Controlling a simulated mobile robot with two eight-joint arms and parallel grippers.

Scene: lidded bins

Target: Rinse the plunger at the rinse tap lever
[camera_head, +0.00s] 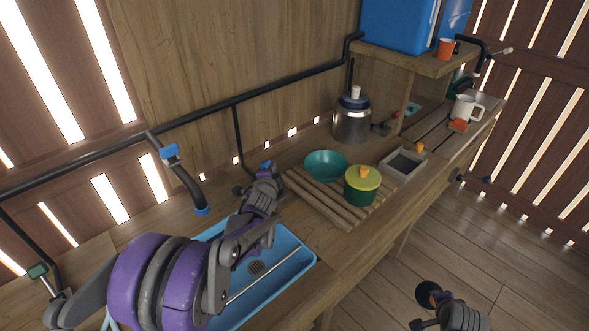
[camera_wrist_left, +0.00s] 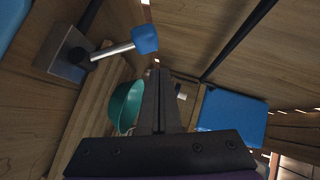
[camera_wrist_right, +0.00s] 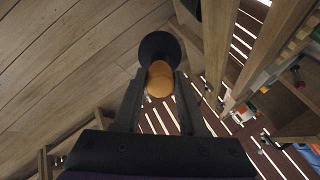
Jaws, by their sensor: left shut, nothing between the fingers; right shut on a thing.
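The rinse tap lever has a blue knob (camera_wrist_left: 145,40) on a metal rod and a dark base plate in the left wrist view; its blue knob (camera_head: 267,164) also shows in the head view. My left gripper (camera_head: 266,180) is shut and empty, close beside the lever; contact cannot be told. A black spout (camera_head: 188,186) with a blue tip hangs over the blue sink (camera_head: 300,262). My right gripper (camera_wrist_right: 158,78) is shut on the plunger, with a dark round end (camera_wrist_right: 158,45) and an orange part; the plunger (camera_head: 429,291) is low over the floor, right of the counter.
A slatted rack (camera_head: 300,184) holds a teal bowl (camera_head: 325,165) and a green pot (camera_head: 362,186) with a yellow lid. A metal can (camera_head: 351,118) stands behind. A raised shelf holds a blue container (camera_head: 395,22) and an orange cup (camera_head: 446,48). Open floor lies right of the counter.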

